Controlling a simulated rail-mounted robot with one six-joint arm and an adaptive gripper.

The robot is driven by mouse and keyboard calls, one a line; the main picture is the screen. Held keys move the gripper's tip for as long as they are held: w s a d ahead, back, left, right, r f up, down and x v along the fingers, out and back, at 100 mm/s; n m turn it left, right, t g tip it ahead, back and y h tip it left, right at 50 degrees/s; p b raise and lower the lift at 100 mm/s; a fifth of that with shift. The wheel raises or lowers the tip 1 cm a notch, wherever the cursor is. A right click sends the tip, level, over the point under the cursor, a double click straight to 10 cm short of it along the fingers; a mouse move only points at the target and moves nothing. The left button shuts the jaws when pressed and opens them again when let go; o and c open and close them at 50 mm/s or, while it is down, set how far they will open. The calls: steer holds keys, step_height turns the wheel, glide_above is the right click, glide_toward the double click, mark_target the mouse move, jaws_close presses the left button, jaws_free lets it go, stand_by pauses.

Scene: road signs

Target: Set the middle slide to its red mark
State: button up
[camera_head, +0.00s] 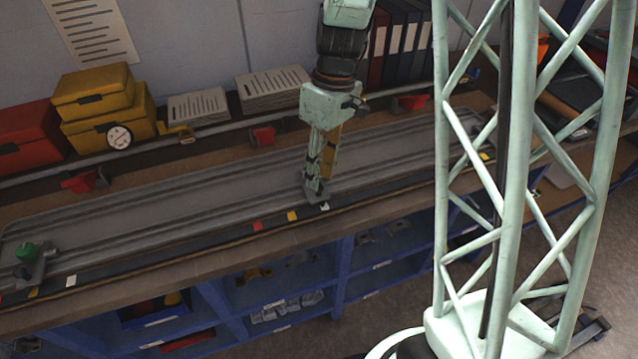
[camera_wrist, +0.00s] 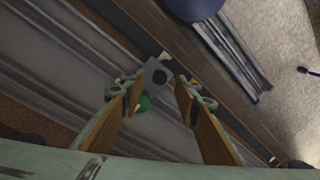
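My gripper (camera_head: 318,190) points down at the rail tray (camera_head: 215,192) in the head view, over the middle slide, which it mostly hides. In the wrist view the two fingers (camera_wrist: 160,88) are apart. Between them show the middle slide's grey block (camera_wrist: 157,73) with a dark round spot and its green knob (camera_wrist: 144,103). The knob is close to the left finger, with a gap to the right one. On the front strip, the middle group has a red mark (camera_head: 257,226), a yellow mark (camera_head: 292,216) and a white mark (camera_head: 324,207). The middle slide is beside the white mark.
Another slide with a green knob (camera_head: 27,252) stands at the tray's left end, near its own marks. Yellow boxes (camera_head: 100,98), a red box (camera_head: 28,138) and binders (camera_head: 395,40) stand behind. The track left of my gripper is clear.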

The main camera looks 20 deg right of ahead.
steer(key=shift+s+a+f, duration=0.1)
steer(key=shift+f, duration=0.65)
steer(key=shift+s+a+f, duration=0.1)
steer(key=shift+f, duration=0.6)
steer(key=shift+c, duration=0.3)
jaws_close()
